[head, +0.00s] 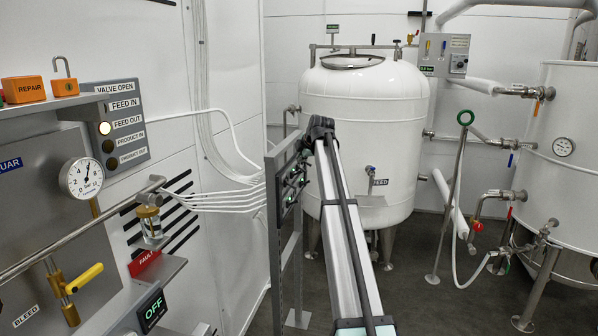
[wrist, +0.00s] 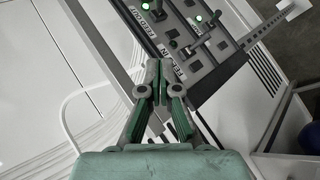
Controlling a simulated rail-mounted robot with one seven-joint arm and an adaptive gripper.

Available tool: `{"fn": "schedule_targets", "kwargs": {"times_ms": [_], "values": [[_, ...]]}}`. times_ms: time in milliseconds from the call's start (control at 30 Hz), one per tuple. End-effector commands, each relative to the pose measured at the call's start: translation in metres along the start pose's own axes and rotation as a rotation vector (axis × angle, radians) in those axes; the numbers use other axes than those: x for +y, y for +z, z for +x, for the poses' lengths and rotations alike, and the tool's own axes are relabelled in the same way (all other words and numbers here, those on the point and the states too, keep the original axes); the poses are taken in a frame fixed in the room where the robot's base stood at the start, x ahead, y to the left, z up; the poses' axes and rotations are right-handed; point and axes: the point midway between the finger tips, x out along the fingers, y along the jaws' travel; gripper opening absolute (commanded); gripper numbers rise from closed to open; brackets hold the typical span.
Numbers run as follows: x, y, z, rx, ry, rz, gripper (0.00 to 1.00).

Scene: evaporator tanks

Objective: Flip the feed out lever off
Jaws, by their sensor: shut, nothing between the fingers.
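In the wrist view, a dark lever panel (wrist: 208,72) lies tilted ahead of my gripper. Its "FEED OUT" label (wrist: 140,12) is near the top edge and its "FEED IN" label (wrist: 172,63) is close to the fingertips. Small levers (wrist: 197,46) and green lights (wrist: 199,18) show on it; which lever belongs to feed out I cannot tell. My gripper (wrist: 160,72) is shut and empty, its tips near the "FEED IN" label; contact is unclear. In the head view, the lever panel (head: 292,184) is seen almost edge-on, partly behind my arm.
An indicator board (head: 117,127) on the left wall shows a lit lamp (head: 104,128) beside "FEED OUT". A gauge (head: 82,177) and a yellow-handled valve (head: 84,278) sit at the left. A white tank (head: 365,120) stands behind the panel; another tank (head: 570,170) is at the right.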

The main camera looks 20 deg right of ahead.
Motion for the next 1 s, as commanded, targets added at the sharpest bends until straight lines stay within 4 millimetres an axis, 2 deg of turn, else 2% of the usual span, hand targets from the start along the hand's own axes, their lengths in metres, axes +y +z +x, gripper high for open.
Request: {"fn": "schedule_targets", "kwargs": {"times_ms": [267, 433, 567, 933, 1000], "values": [[0.0, 0.0, 0.002, 0.0, -0.001, 0.002, 0.0], [0.001, 0.0, 0.013, 0.0, -0.001, 0.002, 0.0], [0.002, 0.0, 0.032, 0.0, -0.002, 0.003, 0.0], [0.003, 0.0, 0.102, 0.001, -0.003, 0.002, 0.0], [0.003, 0.01, 0.109, -0.001, -0.001, 0.004, 0.0]]}}
